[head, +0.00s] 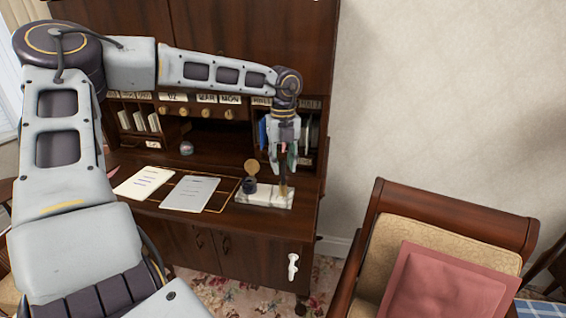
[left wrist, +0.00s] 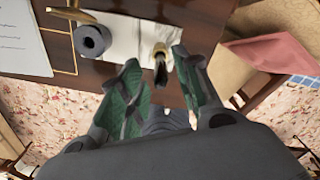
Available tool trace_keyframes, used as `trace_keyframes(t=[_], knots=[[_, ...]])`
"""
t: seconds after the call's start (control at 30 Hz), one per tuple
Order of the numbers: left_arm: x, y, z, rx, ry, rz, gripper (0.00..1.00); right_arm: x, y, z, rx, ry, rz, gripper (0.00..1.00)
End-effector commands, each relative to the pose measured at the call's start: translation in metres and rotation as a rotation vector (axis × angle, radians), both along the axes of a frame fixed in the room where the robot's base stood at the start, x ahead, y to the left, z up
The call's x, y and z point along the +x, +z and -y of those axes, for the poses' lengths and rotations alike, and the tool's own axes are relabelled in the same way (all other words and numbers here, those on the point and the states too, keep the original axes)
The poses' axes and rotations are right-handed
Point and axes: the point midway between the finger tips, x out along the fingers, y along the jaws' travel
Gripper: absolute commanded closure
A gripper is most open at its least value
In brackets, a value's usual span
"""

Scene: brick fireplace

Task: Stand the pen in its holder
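The dark pen (head: 283,174) is upright at the right end of a pale marble stand (head: 262,199) on the desk. Its lower end appears to be in the small brass holder (head: 284,190). My left gripper (head: 283,160) is above the stand, pointing down, with its fingers on either side of the pen. In the left wrist view the green-padded fingers (left wrist: 155,62) are apart, with gaps beside the dark pen (left wrist: 160,72) and brass holder (left wrist: 161,48). The pen's exact seating is hard to see. My right gripper is not in view.
A dark inkwell (head: 249,185) with a raised brass lid (head: 251,167) is on the stand, left of the pen. Papers (head: 190,194) lie farther left on the desk (head: 228,222). Shelves rise behind. An armchair (head: 440,215) with a pink cushion (head: 450,283) is at right.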

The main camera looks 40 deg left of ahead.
Motion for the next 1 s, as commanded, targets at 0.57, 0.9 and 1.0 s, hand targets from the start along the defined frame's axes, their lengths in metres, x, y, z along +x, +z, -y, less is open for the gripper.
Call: trace_keyframes(t=[0.57, 0.9, 1.0], knots=[[0.000, 0.062, 0.000, 0.001, 0.000, 0.004, 0.67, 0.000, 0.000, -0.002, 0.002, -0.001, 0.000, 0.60], [0.000, 0.107, 0.000, 0.002, 0.001, 0.002, 0.67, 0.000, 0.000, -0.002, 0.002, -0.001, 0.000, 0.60], [0.000, 0.114, 0.001, 0.000, 0.001, 0.002, 0.67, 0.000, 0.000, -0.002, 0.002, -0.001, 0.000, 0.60]])
